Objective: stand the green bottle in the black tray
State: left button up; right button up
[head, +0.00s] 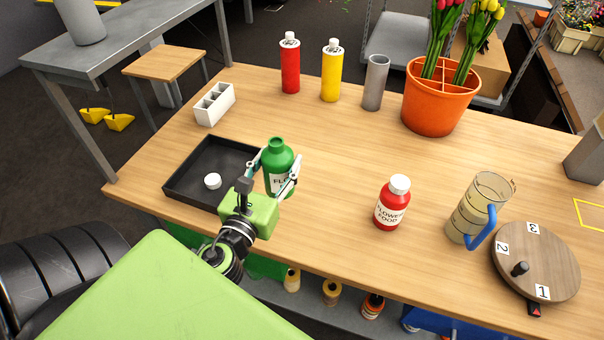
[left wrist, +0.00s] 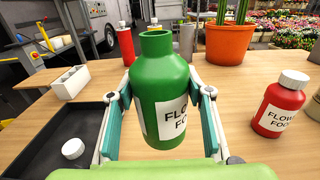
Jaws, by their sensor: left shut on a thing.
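The green bottle (head: 277,163) has no cap and carries a white label. My left gripper (head: 275,176) is shut on it, with one finger on each side, and holds it upright. In the left wrist view the green bottle (left wrist: 165,95) fills the middle between the fingers of my left gripper (left wrist: 160,115). The black tray (head: 181,180) lies to the left of the bottle in the head view, and a white cap (head: 212,181) lies in it. The tray also shows at the left of the left wrist view (left wrist: 82,122). I cannot tell whether the bottle's base touches anything. My right gripper is out of view.
A red flower food bottle (head: 391,205), a measuring jug (head: 474,210) and a numbered turntable (head: 535,262) stand to the right. A white caddy (head: 215,104), red (head: 290,66) and yellow (head: 331,74) bottles, a grey cylinder (head: 375,84) and an orange pot (head: 430,105) stand behind. The table middle is clear.

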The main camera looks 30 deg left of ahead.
pick_arm(q)
jog(key=w+f, duration=0.2)
jog(key=f, duration=0.1)
jog(key=w+f+b, duration=0.1)
jog(key=w+f, duration=0.2)
jog(key=w+f+b, duration=0.1)
jog(key=w+f, duration=0.1)
jog(key=f, duration=0.2)
jog(key=shift+w+d, duration=0.2)
jog(key=shift+d, duration=0.15)
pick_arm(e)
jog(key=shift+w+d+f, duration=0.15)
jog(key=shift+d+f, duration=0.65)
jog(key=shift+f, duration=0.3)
pick_arm(q)
jog(key=shift+f+b, duration=0.15)
jog(key=shift+b, duration=0.2)
jog(key=o, duration=1.2)
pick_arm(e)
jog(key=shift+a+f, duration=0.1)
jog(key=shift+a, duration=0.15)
